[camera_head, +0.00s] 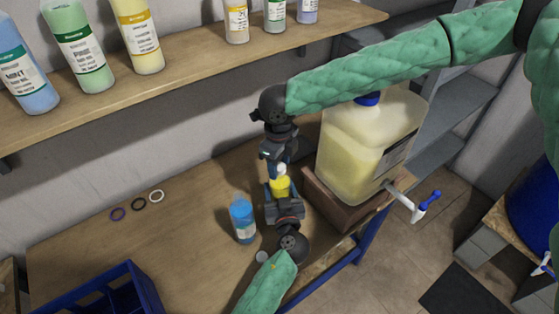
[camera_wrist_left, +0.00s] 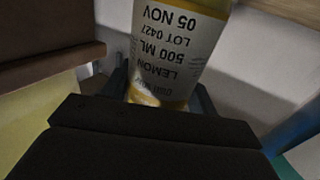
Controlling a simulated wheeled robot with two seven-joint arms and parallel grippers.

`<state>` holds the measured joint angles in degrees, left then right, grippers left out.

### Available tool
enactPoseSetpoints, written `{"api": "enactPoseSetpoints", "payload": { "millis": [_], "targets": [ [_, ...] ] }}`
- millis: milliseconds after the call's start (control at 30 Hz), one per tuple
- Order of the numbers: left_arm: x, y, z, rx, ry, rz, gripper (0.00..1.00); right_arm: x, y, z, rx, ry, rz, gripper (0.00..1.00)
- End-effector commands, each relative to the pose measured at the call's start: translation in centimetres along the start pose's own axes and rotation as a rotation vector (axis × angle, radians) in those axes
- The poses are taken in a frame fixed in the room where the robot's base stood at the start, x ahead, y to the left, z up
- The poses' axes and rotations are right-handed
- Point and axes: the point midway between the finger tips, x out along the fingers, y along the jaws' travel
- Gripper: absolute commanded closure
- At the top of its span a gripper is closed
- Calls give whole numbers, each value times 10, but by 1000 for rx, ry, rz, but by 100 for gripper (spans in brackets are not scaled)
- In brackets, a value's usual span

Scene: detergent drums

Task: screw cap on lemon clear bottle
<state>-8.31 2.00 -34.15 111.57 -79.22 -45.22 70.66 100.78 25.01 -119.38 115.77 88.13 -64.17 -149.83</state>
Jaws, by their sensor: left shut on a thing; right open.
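The lemon clear bottle (camera_head: 281,187) is small and yellow and stands upright above the worktable, between my grippers. My left gripper (camera_head: 283,196) is shut on it, and the left wrist view shows the bottle's white label (camera_wrist_left: 175,45) reading LEMON 500 ML upside down. A white cap (camera_head: 281,169) shows at the bottle's top; I cannot tell whether it is threaded on. My right gripper (camera_head: 279,160) is open, pointing down right above the bottle, with its fingers at the cap. The bottle's neck is hidden.
A blue bottle (camera_head: 242,220) stands just left of my left gripper, near a small grey disc (camera_head: 262,257). A large drum (camera_head: 365,150) with a tap stands on a brown block at right. A blue crate (camera_head: 110,295) and several rings (camera_head: 138,204) are at left.

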Motion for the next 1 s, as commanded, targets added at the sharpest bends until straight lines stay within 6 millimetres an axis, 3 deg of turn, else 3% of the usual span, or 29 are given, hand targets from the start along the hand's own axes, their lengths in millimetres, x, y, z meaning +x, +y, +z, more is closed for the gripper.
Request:
{"api": "enactPoseSetpoints", "payload": {
  "millis": [67, 300, 400, 433, 533, 833, 1000],
  "targets": [
    [0, 0, 0, 0, 1, 0, 100, 0, 0, 0, 0, 0, 0, 53],
    [0, 0, 0, 0, 1, 0, 100, 0, 0, 0, 0, 0, 0, 98],
    [0, 0, 0, 0, 0, 0, 100, 0, 0, 0, 0, 0, 0, 98],
    [0, 0, 0, 0, 0, 0, 100, 0, 0, 0, 0, 0, 0, 69],
    [0, 0, 0, 0, 0, 0, 100, 0, 0, 0, 0, 0, 0, 49],
    [0, 0, 0, 0, 1, 0, 100, -1, 0, 0, 0, 0, 0, 49],
    [0, 0, 0, 0, 1, 0, 100, -11, 0, 0, 0, 0, 0, 49]
  ]
}}
